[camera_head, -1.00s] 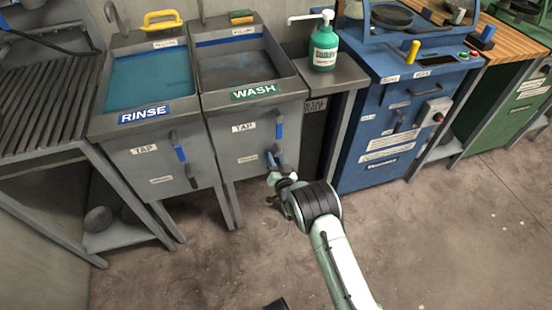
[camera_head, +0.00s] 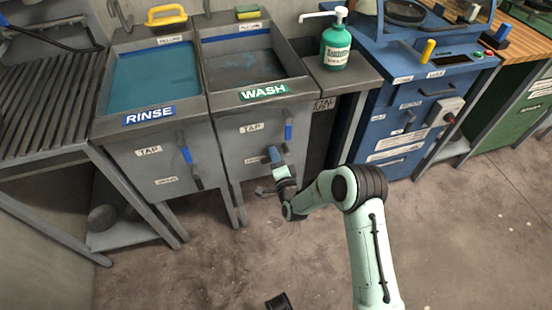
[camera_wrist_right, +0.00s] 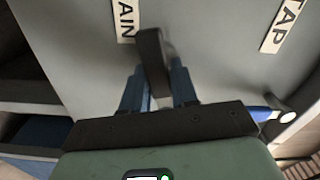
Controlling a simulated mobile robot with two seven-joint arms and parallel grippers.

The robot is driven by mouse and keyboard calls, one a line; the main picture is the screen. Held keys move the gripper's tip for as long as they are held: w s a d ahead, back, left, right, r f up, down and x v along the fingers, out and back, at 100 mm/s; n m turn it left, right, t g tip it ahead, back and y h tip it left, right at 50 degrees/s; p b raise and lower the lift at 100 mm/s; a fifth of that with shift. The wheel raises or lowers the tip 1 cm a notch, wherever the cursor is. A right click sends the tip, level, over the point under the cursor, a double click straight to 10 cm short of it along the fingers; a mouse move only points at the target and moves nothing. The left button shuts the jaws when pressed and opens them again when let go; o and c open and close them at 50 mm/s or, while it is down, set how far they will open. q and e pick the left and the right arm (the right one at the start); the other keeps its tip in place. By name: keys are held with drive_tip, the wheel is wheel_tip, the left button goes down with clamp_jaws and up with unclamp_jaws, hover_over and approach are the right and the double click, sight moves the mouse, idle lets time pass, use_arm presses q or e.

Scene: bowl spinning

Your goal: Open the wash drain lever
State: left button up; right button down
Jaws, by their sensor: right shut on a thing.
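The grey wash sink (camera_head: 262,169) stands with its green WASH sign (camera_head: 264,93) on the front rim. Its dark wash drain lever (camera_wrist_right: 152,58) sits between the two blue fingers of my right gripper (camera_wrist_right: 157,88) in the right wrist view, beside a partly hidden drain label (camera_wrist_right: 124,18). My right gripper (camera_head: 274,155) is shut on that lever, low on the sink front in the head view. There the gripper hides most of the lever. The blue wash tap lever (camera_head: 288,131) hangs above and to the right of the gripper. My left gripper is out of view.
The rinse sink (camera_head: 152,160), with blue water, adjoins on the left. A green soap bottle (camera_head: 335,46) stands on a narrow shelf to the right. A blue cabinet (camera_head: 385,140) stands beyond it. The floor (camera_head: 210,275) in front is mostly clear.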

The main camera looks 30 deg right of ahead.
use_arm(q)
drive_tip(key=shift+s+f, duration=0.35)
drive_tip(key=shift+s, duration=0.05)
use_arm(e)
drive_tip(key=shift+a+r+m, duration=0.1)
drive_tip(key=shift+r+m, duration=0.15)
drive_tip(key=shift+m, duration=0.4)
drive_tip(key=shift+r+m, duration=0.25)
drive_tip(key=shift+m, duration=0.4)
drive_tip(key=c, duration=1)
unclamp_jaws()
drive_tip(key=shift+o, duration=0.2)
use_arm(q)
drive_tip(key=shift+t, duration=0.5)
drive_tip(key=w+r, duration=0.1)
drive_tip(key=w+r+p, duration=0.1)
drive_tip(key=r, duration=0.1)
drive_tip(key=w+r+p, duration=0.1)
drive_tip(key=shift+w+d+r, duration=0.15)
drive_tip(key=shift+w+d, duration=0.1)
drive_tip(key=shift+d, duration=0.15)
use_arm(e)
drive_tip(key=v, duration=1.3)
drive_tip(key=shift+s, duration=0.15)
drive_tip(key=shift+a, duration=0.15)
